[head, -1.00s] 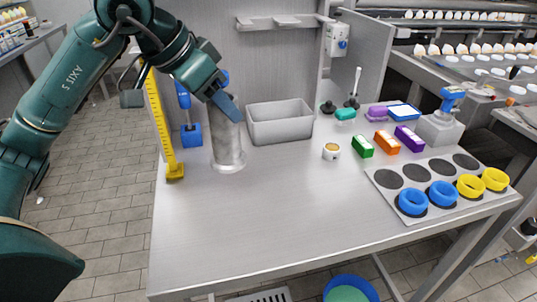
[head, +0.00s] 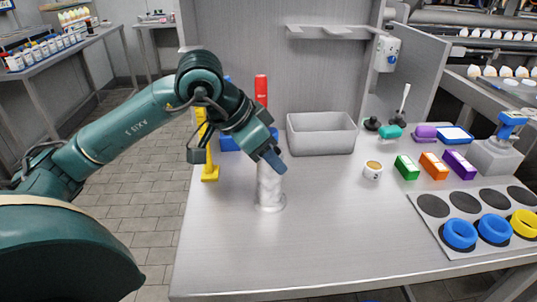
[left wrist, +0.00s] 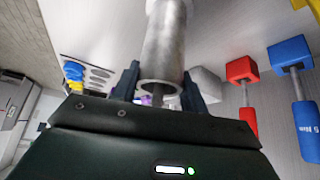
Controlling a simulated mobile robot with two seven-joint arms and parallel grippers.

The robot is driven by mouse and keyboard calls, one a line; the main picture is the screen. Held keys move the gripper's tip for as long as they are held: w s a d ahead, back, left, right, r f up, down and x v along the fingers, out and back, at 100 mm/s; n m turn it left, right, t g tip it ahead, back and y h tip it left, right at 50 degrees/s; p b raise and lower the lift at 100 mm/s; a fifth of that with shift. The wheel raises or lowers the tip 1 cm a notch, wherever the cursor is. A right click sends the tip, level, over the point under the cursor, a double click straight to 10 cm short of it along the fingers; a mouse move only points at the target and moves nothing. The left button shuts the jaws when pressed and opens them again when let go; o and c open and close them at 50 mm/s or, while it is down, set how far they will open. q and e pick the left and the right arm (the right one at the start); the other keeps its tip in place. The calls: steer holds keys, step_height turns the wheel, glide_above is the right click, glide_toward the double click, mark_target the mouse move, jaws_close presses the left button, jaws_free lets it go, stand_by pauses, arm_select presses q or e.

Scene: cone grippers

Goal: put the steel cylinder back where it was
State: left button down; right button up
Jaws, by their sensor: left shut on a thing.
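The steel cylinder (head: 269,186) is upright over the left part of the steel table, with a pale round ring at its foot. I cannot tell whether its foot touches the table. My left gripper (head: 273,162) is at its upper end, tilted down from the left, and shut on it. In the left wrist view the cylinder (left wrist: 165,45) lies between the two dark fingers, its open near end facing the camera. My right gripper is in neither view.
Behind the cylinder stand a yellow post (head: 209,172), a red upright piece (head: 261,90) and a grey bin (head: 322,143). A white cup (head: 372,171), coloured blocks and a plate with blue rings (head: 459,235) are to the right. The table's front middle is clear.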

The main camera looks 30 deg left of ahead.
arm_select(q)
steer(key=shift+r, duration=0.1)
steer(key=c, duration=0.8)
jaws_free()
steer(key=shift+f, duration=0.2)
steer(key=shift+o, duration=0.2)
steer(key=shift+r, duration=0.1)
